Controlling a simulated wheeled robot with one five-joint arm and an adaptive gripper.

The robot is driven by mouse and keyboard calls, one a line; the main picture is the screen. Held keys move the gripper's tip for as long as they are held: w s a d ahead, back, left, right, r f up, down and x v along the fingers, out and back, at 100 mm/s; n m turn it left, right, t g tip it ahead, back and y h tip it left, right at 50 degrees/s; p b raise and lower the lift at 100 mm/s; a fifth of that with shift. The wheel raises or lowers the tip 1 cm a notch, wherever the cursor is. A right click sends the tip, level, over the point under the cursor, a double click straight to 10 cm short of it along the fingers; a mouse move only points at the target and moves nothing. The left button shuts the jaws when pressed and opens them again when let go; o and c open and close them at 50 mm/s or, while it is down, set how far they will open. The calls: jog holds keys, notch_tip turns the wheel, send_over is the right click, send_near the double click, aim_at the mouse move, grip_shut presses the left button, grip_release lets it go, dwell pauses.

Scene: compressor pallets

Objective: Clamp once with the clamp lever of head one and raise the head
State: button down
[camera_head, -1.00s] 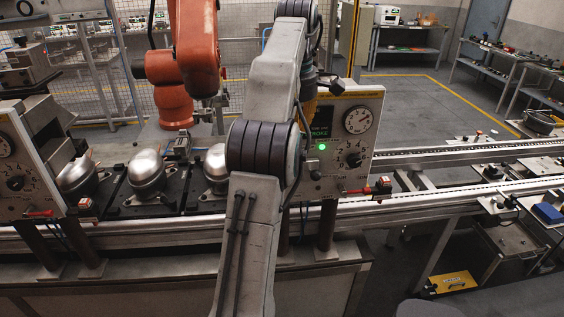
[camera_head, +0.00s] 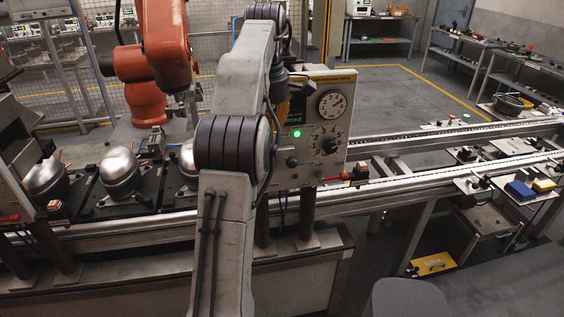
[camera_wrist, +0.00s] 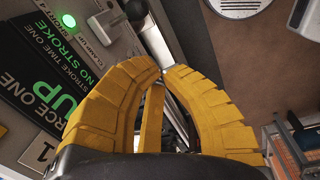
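Head one's control panel (camera_head: 325,140) is upright behind my arm, with a dial, a knob and a lit green lamp. In the wrist view the panel (camera_wrist: 30,75) fills the left side, and its display reads UP and NO STROKE. A dark-knobbed lever (camera_wrist: 137,9) stands at the top beside a label starting with CLAMP; it looks like the clamp lever. My gripper (camera_wrist: 165,72) has yellow ribbed fingers whose tips meet, with nothing seen between them. It is below and apart from that lever. In the head view my arm mostly hides the gripper.
Several silver compressors, one clear at the left (camera_head: 120,170), sit on dark pallets along the line. A red-handled lever (camera_head: 335,177) sticks out at the panel's lower right. Conveyor rails (camera_head: 440,140) run to the right. An orange robot arm (camera_head: 165,45) stands behind.

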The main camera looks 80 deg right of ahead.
aim_at(290, 161)
notch_tip(290, 161, down, 9)
jog(key=s+d+p, duration=0.2)
jog(key=p, duration=0.1)
jog(key=shift+s+r, duration=0.2)
jog(key=shift+f, duration=0.1)
dwell(0.6)
